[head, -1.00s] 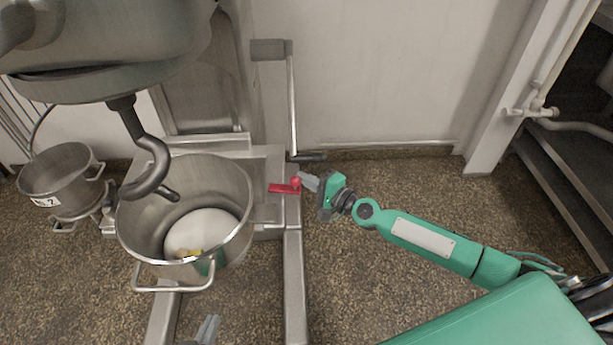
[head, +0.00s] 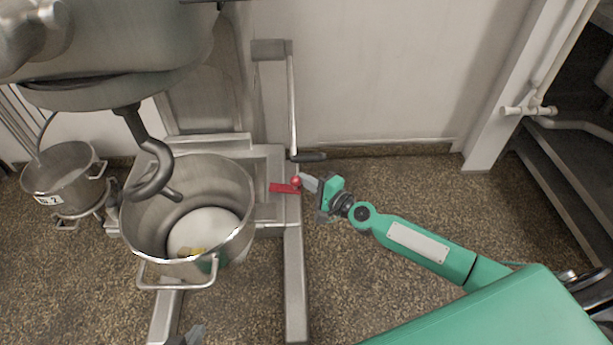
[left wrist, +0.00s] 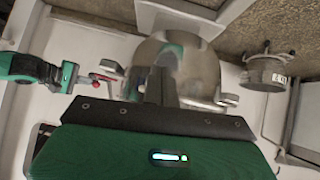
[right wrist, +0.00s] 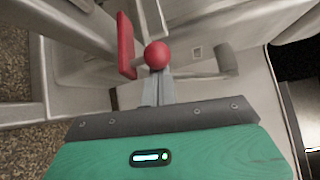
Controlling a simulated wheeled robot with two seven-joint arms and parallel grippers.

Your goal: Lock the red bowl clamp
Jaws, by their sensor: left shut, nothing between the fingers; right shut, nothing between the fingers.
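The red clamp handle (head: 283,188) is a flat red bar with a red ball knob (head: 296,181) at its right end, on the mixer frame beside the bowl. My right gripper (head: 309,182) is shut and empty, its fingertips at the knob's right side. In the right wrist view the knob (right wrist: 157,56) is just beyond the closed fingertips (right wrist: 158,88); I cannot tell whether they touch. The steel bowl (head: 243,238) stands under the dough hook. My left gripper (head: 188,335) is shut and empty, low at the bottom edge, in front of the bowl.
The dough hook (head: 152,165) hangs over the bowl from the mixer head (head: 120,65). A crank handle (head: 308,157) is just above the knob. A smaller pot (head: 62,172) stands at the left. The floor (head: 420,190) right of the mixer is clear.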

